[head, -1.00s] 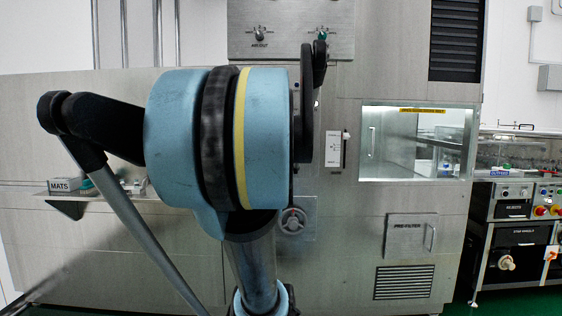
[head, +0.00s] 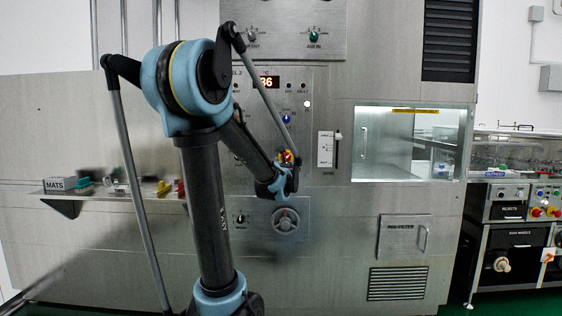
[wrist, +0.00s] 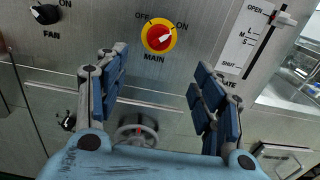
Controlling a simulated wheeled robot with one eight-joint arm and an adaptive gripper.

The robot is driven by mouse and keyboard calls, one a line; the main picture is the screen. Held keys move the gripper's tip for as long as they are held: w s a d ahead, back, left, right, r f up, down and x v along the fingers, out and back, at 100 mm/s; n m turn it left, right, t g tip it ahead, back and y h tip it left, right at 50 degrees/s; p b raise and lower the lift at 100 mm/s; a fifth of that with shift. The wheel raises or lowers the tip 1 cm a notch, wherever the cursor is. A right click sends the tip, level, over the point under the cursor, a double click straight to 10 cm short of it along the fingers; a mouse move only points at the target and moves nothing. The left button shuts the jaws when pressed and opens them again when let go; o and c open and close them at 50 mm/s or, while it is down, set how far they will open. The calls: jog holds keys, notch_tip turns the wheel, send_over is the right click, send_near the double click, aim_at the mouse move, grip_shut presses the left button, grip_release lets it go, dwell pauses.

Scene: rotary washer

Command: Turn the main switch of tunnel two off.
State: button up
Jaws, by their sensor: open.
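The main switch (wrist: 158,38) is a round red knob on a yellow disc, labelled MAIN, with OFF at its upper left and ON at its upper right. Its white mark points up and right, toward ON. In the head view the switch (head: 287,156) shows partly behind my arm, on a panel whose label ends in "L 2". My gripper (wrist: 154,70) is open and empty, its blue-padded fingers spread below and to either side of the switch in the wrist view. No contact with the switch shows. In the head view the fingers are mostly hidden.
A fan knob (wrist: 46,13) is left of the switch, and a gate slider (wrist: 283,18) is to its right. A handwheel (head: 286,221) sits below. A shelf (head: 110,192) with small items is at left, and a lit glass-fronted chamber (head: 405,145) is at right.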

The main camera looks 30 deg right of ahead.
aim_at(286, 157)
jog(key=x, duration=1.7)
jog(key=shift+a, duration=0.15)
jog(key=c, duration=1)
